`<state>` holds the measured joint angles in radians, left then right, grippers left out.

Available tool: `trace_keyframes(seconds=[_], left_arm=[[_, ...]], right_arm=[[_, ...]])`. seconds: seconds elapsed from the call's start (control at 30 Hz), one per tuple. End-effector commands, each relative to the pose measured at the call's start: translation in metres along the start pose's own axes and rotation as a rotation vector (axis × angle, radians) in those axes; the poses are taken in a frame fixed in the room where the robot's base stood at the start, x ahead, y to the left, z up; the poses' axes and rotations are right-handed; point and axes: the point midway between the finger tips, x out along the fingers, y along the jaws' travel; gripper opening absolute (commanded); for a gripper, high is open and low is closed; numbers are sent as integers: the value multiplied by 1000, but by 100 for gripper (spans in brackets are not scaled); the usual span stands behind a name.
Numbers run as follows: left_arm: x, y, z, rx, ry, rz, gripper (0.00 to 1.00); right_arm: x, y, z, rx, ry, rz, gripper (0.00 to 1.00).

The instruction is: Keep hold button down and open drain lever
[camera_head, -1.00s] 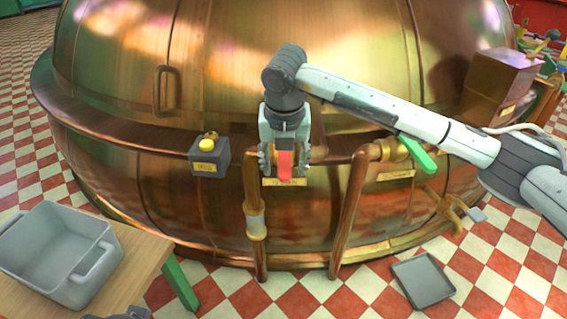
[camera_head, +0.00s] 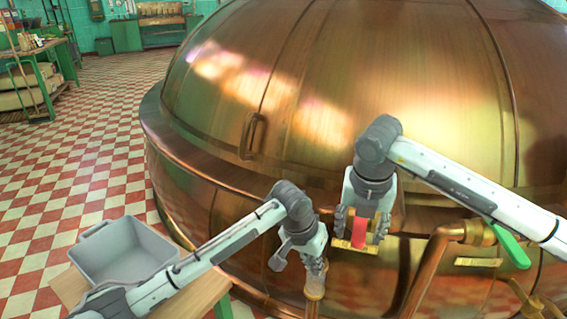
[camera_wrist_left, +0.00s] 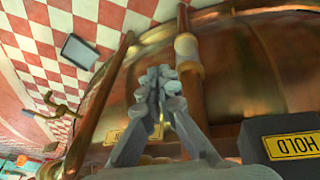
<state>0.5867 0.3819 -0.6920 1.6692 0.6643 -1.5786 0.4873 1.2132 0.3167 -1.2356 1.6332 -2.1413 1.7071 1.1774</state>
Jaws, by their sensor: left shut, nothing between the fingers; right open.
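The black box with a yellow plate reading HOLD (camera_wrist_left: 295,147) is at the right edge of the left wrist view; its button is out of frame there. My left gripper (camera_head: 315,263) is shut and empty, in front of the kettle near a copper pipe with a grey band (camera_wrist_left: 187,46). A green lever (camera_head: 510,246) sticks out from a pipe further right. I cannot read which lever is the drain one.
The big copper kettle (camera_head: 350,80) fills the middle. A grey bin (camera_head: 125,250) stands on a wooden table (camera_head: 70,288) at the lower left. A dark tray (camera_wrist_left: 80,51) lies on the checked floor. The floor at the left is open.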

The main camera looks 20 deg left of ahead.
Motion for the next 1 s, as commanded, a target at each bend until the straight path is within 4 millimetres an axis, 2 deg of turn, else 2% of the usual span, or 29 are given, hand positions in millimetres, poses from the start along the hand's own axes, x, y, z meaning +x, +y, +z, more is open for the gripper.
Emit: trace_keyframes(seconds=[0.03,0.17,0.3,0.43,0.6,0.7,0.77,0.87,1.0], left_arm=[[-12,-7,-20,-10,-2,-22,0],[-42,-24,-55,-63,-30,-71,0],[-85,-51,-92,-152,-47,-133,0],[-128,-77,-120,-250,-49,-182,0],[-172,-101,-141,-354,-43,-219,0],[-186,-108,-146,-389,-40,-229,0],[-188,-110,-147,-400,-40,-232,0],[-181,-113,-145,-407,-43,-234,0],[-159,-117,-139,-407,-41,-234,0]], right_arm=[[0,0,0,0,0,0,52],[0,0,0,0,0,0,52],[0,0,0,0,0,0,52],[0,0,0,0,0,0,52],[0,0,0,0,0,0,52],[0,0,0,0,0,0,52],[0,0,0,0,0,0,52],[0,0,0,0,0,0,52],[0,0,0,0,0,0,52]])
